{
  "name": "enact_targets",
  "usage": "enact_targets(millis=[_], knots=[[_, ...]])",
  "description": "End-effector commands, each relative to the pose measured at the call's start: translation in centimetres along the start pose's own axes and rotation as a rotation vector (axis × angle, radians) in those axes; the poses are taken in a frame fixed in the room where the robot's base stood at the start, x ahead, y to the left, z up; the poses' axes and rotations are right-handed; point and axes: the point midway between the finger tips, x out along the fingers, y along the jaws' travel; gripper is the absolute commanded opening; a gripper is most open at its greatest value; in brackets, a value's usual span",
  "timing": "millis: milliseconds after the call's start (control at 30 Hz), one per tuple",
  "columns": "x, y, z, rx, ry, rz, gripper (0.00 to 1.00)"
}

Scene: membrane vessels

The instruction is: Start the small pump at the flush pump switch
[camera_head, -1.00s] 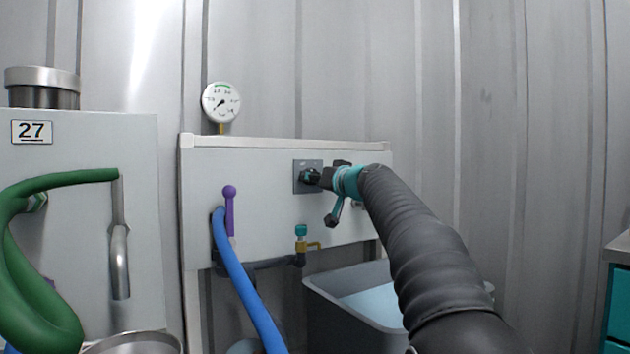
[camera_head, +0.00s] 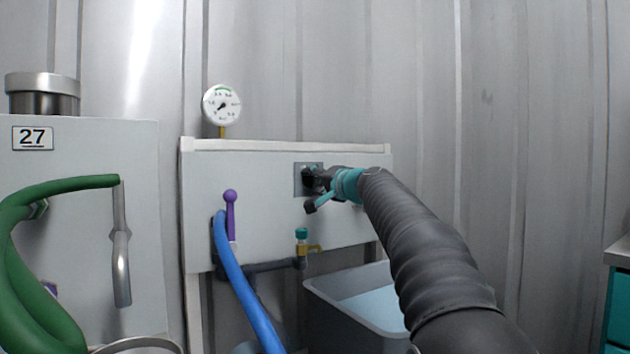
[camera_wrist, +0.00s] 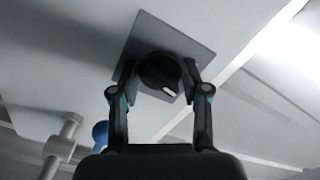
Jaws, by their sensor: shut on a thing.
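The flush pump switch is a round black knob (camera_wrist: 160,72) with a white mark, on a square grey plate (camera_wrist: 172,40) fixed to the white panel. In the wrist view my gripper (camera_wrist: 160,78) has one finger on each side of the knob and is shut on it. The white mark points to the lower right there. In the head view my gripper (camera_head: 316,180) is at the grey plate (camera_head: 300,180), and it hides most of the knob.
A pressure gauge (camera_head: 222,105) stands above the panel (camera_head: 265,160). A purple-handled valve (camera_head: 230,210), a blue hose (camera_head: 245,285) and a teal-capped tap (camera_head: 302,236) are left of and below my arm. A grey tub (camera_head: 340,305) with pale liquid stands below.

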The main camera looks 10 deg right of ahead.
Motion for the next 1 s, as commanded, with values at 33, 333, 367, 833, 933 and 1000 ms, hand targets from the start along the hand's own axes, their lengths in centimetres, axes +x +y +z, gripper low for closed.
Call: enact_targets(millis=[33,333,367,833,933,1000], knots=[[0.00,-0.12,-0.07,0.037,0.000,0.000,0.11],[0.02,-0.12,-0.04,0.217,0.000,0.001,0.11],[0.02,-0.12,-0.04,0.230,0.000,0.001,0.11],[0.02,-0.10,-0.04,0.302,0.001,0.001,0.11],[0.01,-0.09,-0.04,0.302,0.001,0.001,0.11],[0.01,-0.09,-0.04,0.301,0.001,0.001,0.11]])
